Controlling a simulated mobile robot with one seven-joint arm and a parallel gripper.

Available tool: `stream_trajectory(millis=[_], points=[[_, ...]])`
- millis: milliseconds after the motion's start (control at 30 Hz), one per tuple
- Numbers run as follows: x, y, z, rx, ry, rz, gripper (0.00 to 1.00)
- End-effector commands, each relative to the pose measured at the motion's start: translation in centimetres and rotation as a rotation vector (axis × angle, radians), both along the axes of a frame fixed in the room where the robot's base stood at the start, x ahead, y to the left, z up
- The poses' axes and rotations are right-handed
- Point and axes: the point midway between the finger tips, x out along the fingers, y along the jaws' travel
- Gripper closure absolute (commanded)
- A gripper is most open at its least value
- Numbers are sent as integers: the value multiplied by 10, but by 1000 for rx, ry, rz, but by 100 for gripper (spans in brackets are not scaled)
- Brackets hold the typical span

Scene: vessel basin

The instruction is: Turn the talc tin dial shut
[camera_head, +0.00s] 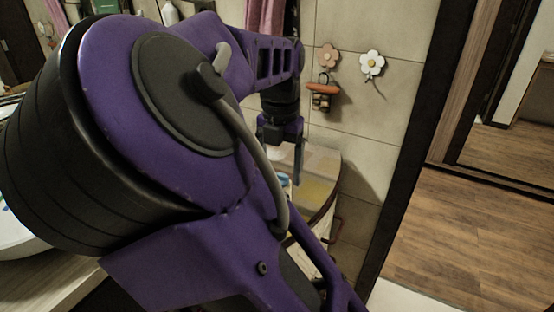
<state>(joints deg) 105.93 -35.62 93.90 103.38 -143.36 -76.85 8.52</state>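My gripper (297,172) hangs down in the middle of the view, over a round-edged surface by the tiled wall. Only a narrow grey finger shows clearly below its purple body, so its opening cannot be told. A small blue and white object (284,180) shows just left of the finger, mostly hidden by my arm. I cannot tell whether it is the talc tin, or whether the gripper touches it. No dial can be made out.
The counter (318,178) has a dark curved edge. Flower-shaped hooks, one pink (328,55) and one white (372,64), are on the wall, with a small orange-topped item (323,91) hanging there. A white basin (18,238) is at left. Wooden floor (470,225) lies open at right.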

Motion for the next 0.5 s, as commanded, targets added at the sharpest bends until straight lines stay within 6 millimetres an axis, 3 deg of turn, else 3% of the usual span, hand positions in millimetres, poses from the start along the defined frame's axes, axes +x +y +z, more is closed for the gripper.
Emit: stream_trajectory(millis=[267,367,500], points=[[0,0,3,0,-1,0,19],[0,0,12,0,-1,1,19],[1,0,39,-1,-3,1,19]])
